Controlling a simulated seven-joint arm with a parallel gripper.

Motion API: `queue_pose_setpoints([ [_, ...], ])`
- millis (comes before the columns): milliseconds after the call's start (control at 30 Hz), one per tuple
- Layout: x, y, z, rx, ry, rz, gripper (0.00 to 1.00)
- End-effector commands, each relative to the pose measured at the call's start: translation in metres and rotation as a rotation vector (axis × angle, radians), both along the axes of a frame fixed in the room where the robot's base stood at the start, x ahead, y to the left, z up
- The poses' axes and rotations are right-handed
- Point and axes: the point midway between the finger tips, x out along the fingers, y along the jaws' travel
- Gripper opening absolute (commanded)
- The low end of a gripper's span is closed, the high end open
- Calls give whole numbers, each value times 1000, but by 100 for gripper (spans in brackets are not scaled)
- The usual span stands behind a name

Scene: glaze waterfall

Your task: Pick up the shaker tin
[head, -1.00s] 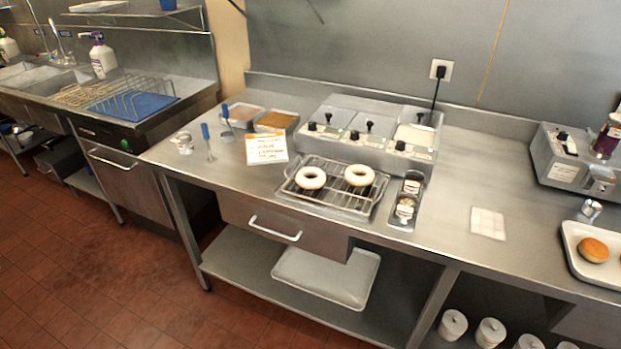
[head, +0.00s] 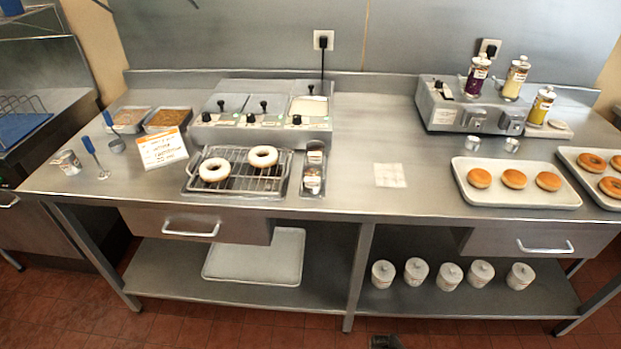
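A small silvery tin with a label (head: 67,162) stands upright at the left end of the steel table, left of the blue-handled tools. Two small labelled containers, a rear one (head: 314,155) and a front one (head: 312,181), sit in a narrow metal holder right of the wire rack. The labels are too small to read, so I cannot tell for sure which of these is the shaker tin. My gripper is not clearly in view. Only a small dark shape shows at the bottom edge, and I cannot tell what it is.
A wire rack (head: 240,185) holds two white-glazed doughnuts. Behind it stands a lidded glaze unit (head: 262,130). A sign card (head: 162,148) stands near the left tin. Doughnut trays (head: 515,200) and bottles are at the right. Bare steel surrounds a pale cloth (head: 389,175).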

Motion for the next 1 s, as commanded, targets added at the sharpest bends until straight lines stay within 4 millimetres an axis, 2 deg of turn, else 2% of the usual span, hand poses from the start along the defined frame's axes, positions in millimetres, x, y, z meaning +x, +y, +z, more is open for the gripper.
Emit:
queue_pose_setpoints([
  [367,0,0,0,0,0,0,43],
  [833,0,0,0,0,0,0,86],
  [1000,0,0,0,0,0,0,87],
])
